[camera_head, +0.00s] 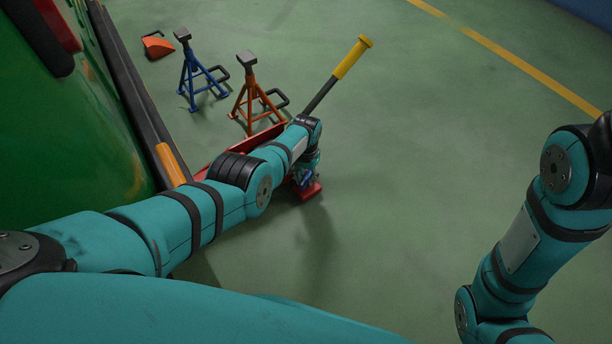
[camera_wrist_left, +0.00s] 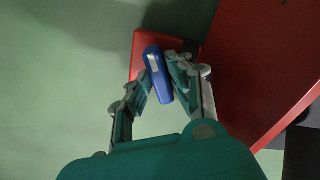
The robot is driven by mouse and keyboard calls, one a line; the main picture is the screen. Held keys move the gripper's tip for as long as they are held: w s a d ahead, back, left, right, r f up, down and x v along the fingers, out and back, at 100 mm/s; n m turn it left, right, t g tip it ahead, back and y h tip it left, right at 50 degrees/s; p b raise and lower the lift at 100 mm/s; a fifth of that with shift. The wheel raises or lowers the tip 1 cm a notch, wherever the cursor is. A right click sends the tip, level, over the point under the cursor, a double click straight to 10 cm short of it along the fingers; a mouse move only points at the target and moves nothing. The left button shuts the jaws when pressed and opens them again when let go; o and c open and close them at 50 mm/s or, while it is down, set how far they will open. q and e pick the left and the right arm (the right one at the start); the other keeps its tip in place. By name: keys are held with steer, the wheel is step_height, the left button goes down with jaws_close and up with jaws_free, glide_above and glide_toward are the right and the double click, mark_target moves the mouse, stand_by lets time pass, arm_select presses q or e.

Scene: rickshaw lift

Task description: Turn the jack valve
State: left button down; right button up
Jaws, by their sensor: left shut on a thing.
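The red jack (camera_head: 268,136) lies on the floor beside the green vehicle, partly hidden by my left arm. Its handle has a yellow grip (camera_head: 352,57) and slants up to the right. My left gripper (camera_head: 306,180) is at the jack's near end. In the left wrist view, my left gripper (camera_wrist_left: 165,68) is shut on the blue jack valve (camera_wrist_left: 157,78), which lies between its fingertips. The valve sits by a red part of the jack (camera_wrist_left: 146,46). My right arm shows at the right, but its gripper is outside the view.
A blue jack stand (camera_head: 197,78) and an orange jack stand (camera_head: 249,98) stand beyond the jack. An orange wedge (camera_head: 158,46) lies farther back. The green vehicle body (camera_head: 60,130) fills the left side. The floor to the right is clear, with a yellow line.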

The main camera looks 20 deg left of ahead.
mark_target(306, 178)
arm_select(q)
steer(key=m, duration=0.5)
steer(key=shift+m, duration=0.3)
stand_by(0.4)
steer(key=c, duration=1.2)
jaws_free()
steer(key=shift+c, duration=0.2)
steer(key=shift+r, duration=0.45)
step_height(306, 178, up, 11)
